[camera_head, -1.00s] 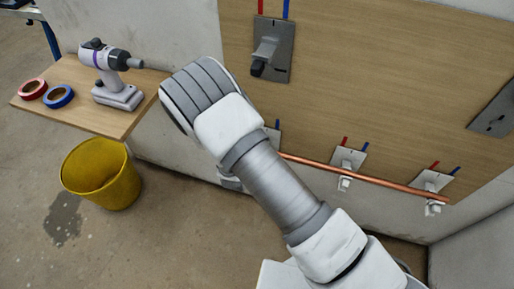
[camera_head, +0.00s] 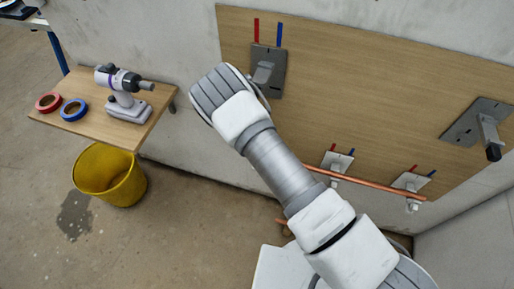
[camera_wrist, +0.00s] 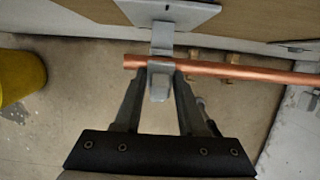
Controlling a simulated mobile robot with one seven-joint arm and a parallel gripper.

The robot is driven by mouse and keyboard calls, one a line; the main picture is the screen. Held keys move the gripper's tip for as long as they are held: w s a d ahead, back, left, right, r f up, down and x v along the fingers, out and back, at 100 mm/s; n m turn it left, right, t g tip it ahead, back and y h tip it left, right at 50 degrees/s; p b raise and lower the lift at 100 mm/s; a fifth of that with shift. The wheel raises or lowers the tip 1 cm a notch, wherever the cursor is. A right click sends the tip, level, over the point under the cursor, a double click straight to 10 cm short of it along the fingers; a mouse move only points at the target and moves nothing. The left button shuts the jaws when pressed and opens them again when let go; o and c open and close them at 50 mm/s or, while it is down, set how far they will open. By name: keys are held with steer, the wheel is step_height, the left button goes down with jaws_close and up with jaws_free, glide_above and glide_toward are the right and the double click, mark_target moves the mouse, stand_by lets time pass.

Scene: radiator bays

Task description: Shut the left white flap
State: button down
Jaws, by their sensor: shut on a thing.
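In the wrist view, the left white flap (camera_wrist: 159,86) sits between my fingertips, at the front of a pale bracket (camera_wrist: 161,38) under a plate (camera_wrist: 170,12). My gripper (camera_wrist: 162,80) is shut on it. The copper pipe (camera_wrist: 250,71) crosses the bracket just above the fingertips, its left end just past it. I cannot tell whether the flap is latched. In the head view, my arm hides the gripper and the left flap; two more white-flap brackets show, a middle one (camera_head: 336,163) and a right one (camera_head: 411,188).
Grey plates with arms stand at the upper left (camera_head: 268,72) and right (camera_head: 470,128) of the wooden board (camera_head: 360,90). A shelf (camera_head: 85,125) with a drill (camera_head: 123,95) and two tape rolls is at left, above a yellow bucket (camera_head: 110,175). Brass fittings (camera_wrist: 230,60) lie behind the pipe.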

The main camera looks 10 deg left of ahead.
steer(key=shift+g+p, duration=0.4)
steer(key=shift+p, duration=0.3)
steer(key=c, duration=0.7)
jaws_free()
steer(key=t+b, duration=0.1)
steer(key=b, duration=0.2)
steer(key=shift+f, duration=0.25)
steer(key=shift+s+b, duration=0.1)
steer(key=shift+b, duration=0.4)
